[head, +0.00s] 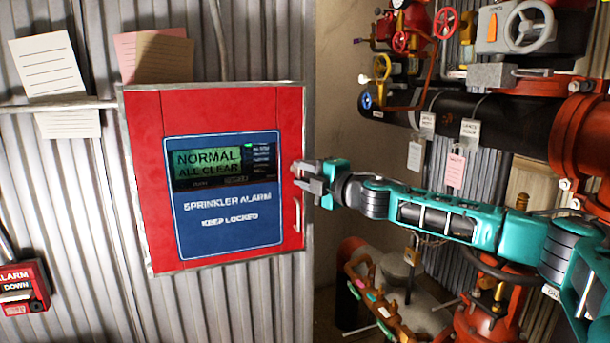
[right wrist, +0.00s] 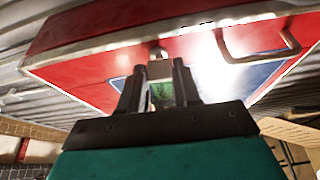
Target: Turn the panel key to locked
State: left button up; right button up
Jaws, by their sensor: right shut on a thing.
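The red alarm panel (head: 140,190) is on the corrugated wall, its door closed. Its blue face reads "SPRINKLER ALARM KEEP LOCKED", and its green screen (head: 206,162) reads "NORMAL ALL CLEAR". My right gripper (head: 304,174) is at the panel's right edge, above the door handle (head: 297,214). In the right wrist view the fingers (right wrist: 160,78) are shut on a small pale piece, the panel key (right wrist: 159,69), at the red panel. The fingers hide most of the key, and I cannot tell which way it is turned. My left gripper is not in view.
A small red alarm box (head: 25,287) marked "ALARM DOWN" is at lower left. A black pipe (head: 470,122) with tags, valves and red pipework fills the right side, behind my right arm.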

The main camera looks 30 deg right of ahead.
jog(key=shift+n, duration=0.3)
dwell(0.4)
jog(key=o, duration=1.1)
jog(key=shift+c, duration=0.2)
jog(key=shift+s+f, duration=0.1)
jog(key=shift+s, duration=0.35)
jog(key=s+d+b, duration=0.2)
jog(key=s+b, duration=0.3)
jog(key=s, duration=0.7)
jog(key=shift+w, duration=0.1)
